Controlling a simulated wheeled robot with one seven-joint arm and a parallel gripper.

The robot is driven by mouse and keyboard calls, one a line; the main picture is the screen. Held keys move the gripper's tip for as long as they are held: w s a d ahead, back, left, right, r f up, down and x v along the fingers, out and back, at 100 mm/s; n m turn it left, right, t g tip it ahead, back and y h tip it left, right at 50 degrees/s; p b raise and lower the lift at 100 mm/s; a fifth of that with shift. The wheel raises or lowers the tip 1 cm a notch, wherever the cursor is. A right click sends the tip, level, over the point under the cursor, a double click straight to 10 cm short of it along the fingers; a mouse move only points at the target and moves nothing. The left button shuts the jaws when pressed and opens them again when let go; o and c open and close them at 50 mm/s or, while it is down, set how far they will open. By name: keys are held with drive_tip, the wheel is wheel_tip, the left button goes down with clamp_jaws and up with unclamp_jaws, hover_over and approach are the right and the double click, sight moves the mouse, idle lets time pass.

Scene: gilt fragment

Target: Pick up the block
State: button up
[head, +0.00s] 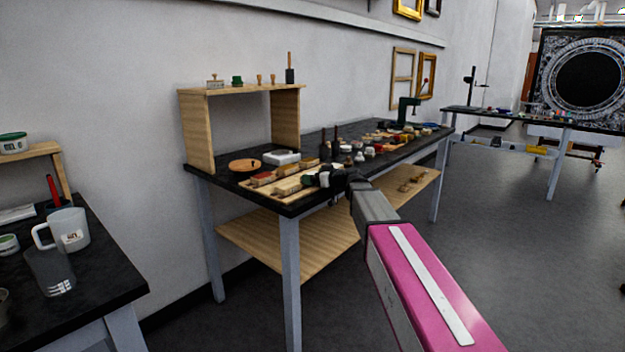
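My pink arm reaches from the lower right to the dark workbench (330,147). My gripper (312,180) is small and dark at the bench's front edge, and I cannot tell whether it is open or shut. A pale wooden block-like piece (288,187) lies on a light wooden board (250,186), just left of my gripper. A red-topped block-like piece (264,179) lies beside it, and another small wooden piece (311,162) lies behind. I cannot tell which of these is the block. My wrist hides part of the bench edge.
A wooden shelf (195,130) stands on the bench's left end. A round brown plate (244,165), a white box (281,157) and dark bottles (336,142) stand close behind the board. A second table (110,285) with a mug (68,230) is at left.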

drive_tip(key=c, duration=0.6)
drive_tip(key=shift+r, duration=0.1)
